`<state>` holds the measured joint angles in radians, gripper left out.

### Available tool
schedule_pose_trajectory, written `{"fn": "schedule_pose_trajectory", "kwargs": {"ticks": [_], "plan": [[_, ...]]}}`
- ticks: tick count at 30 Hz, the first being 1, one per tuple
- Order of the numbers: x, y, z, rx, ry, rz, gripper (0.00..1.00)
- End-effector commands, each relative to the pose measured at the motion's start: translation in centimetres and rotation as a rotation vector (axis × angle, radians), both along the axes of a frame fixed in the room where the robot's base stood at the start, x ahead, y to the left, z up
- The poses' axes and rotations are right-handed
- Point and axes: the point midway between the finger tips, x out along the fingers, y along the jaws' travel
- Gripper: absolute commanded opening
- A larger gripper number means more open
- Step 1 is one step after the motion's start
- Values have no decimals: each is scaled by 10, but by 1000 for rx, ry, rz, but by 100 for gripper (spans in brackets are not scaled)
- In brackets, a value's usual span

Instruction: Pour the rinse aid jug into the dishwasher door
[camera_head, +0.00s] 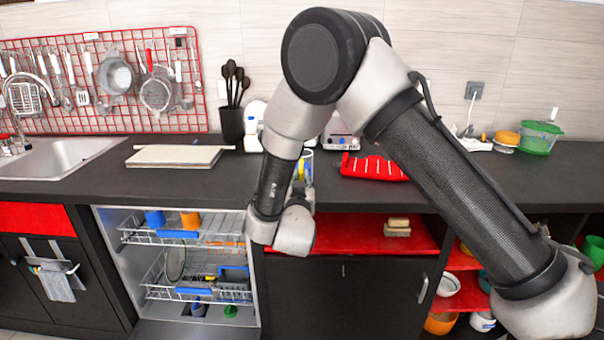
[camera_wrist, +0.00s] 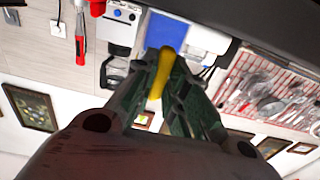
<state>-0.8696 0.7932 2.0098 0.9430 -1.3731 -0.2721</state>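Dishwasher racks (camera_head: 185,236) hold cups and other dishes. A pale board (camera_head: 175,156) and a black utensil holder (camera_head: 232,125) stand left on the dark counter (camera_head: 90,182). A red rack (camera_head: 372,167) lies to the right. A red utensil grid (camera_head: 110,80) hangs behind.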

Motion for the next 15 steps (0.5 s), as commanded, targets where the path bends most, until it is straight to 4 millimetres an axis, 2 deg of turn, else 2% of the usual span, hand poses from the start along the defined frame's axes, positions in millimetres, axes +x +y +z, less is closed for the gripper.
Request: {"fn": "schedule_pose_trajectory", "kwargs": {"ticks": [15], "plan": [[0, 0, 4, 1, -1, 0, 0]]}}
